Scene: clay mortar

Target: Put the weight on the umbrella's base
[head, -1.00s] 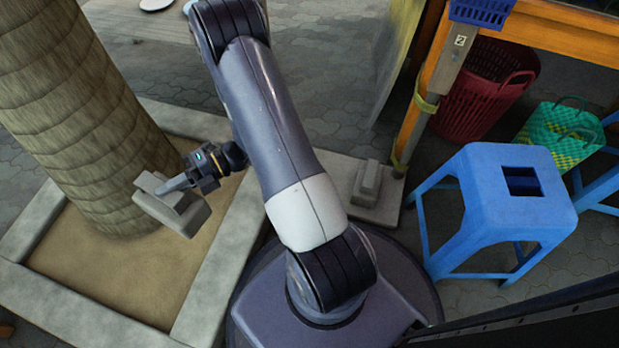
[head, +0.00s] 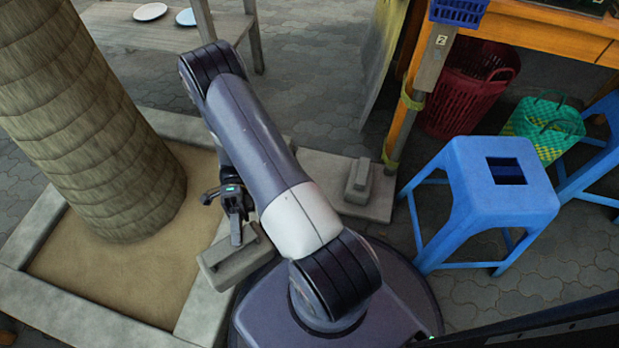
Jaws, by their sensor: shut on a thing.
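The weight (head: 226,268) is a grey concrete block with a raised grip. It hangs at the lower left beside my own base, over the planter's right edge. My gripper (head: 238,240) is shut on its grip from above. The umbrella's base (head: 378,206) is a flat grey slab on the paving at centre right, partly hidden by my arm. A similar stepped block (head: 358,182) sits on its right part. A pole (head: 401,120) rises at the slab's right end. The held weight is left of the slab and apart from it.
A palm trunk (head: 95,130) stands in a sand-filled planter with a stone rim (head: 95,315) at left. A blue stool (head: 495,190) stands right of the slab. A red basket (head: 465,90) and green basket (head: 548,125) are behind it. A bench (head: 130,30) is at the back.

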